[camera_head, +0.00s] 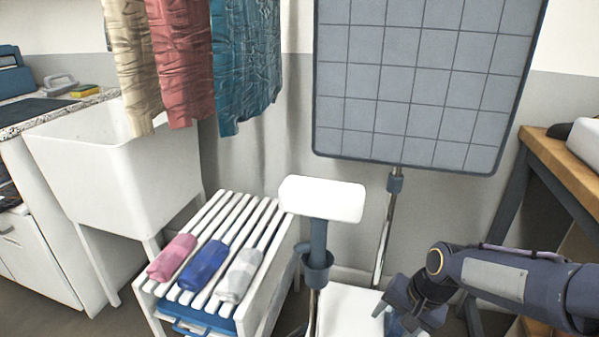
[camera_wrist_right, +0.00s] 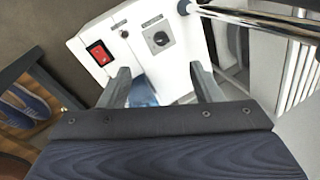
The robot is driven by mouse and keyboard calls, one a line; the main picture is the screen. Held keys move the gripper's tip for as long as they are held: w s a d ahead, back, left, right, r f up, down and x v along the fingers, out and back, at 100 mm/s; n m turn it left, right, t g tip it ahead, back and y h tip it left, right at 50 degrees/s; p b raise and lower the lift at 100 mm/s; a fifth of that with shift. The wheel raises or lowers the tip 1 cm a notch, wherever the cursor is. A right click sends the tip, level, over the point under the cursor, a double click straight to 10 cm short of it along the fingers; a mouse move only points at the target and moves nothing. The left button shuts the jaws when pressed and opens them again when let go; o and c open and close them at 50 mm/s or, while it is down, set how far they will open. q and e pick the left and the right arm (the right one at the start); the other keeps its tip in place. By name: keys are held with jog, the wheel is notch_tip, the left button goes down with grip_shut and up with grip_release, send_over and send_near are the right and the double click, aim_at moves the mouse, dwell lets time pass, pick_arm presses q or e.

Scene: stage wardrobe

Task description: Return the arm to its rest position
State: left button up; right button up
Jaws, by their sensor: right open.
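My right arm (camera_head: 500,275) reaches in from the right in the head view, bent low beside the steamer-like stand. Its gripper (camera_head: 408,308) points downward near the white base box (camera_head: 345,308). In the right wrist view the gripper (camera_wrist_right: 160,78) is open, its two fingers apart. The white box (camera_wrist_right: 85,48), with a red switch (camera_wrist_right: 99,53) and a dial (camera_wrist_right: 159,39), lies beyond the fingers. A small blue object (camera_wrist_right: 142,92) shows between the fingers; I cannot tell whether it touches them. My left gripper is not in view.
A slatted rack (camera_head: 205,225) holds pink (camera_head: 171,257), blue (camera_head: 203,265) and grey (camera_head: 240,275) rolled cloths. A white-headed stand (camera_head: 322,199) and a gridded panel (camera_head: 415,80) stand near my right arm. A wooden-topped table (camera_head: 565,165) is at right, a sink (camera_head: 120,165) at left.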

jog(key=s+r+n+t, duration=0.2)
jog(key=s+r+n, duration=0.15)
jog(key=s, duration=0.65)
jog(key=s+r+n+t, duration=0.2)
jog(key=s+r, duration=0.2)
jog(key=s, duration=0.5)
notch_tip(320, 180, up, 32)
jog(key=p, duration=3.2)
jog(key=shift+d+f+y, duration=0.25)
jog(key=shift+d+y, duration=0.15)
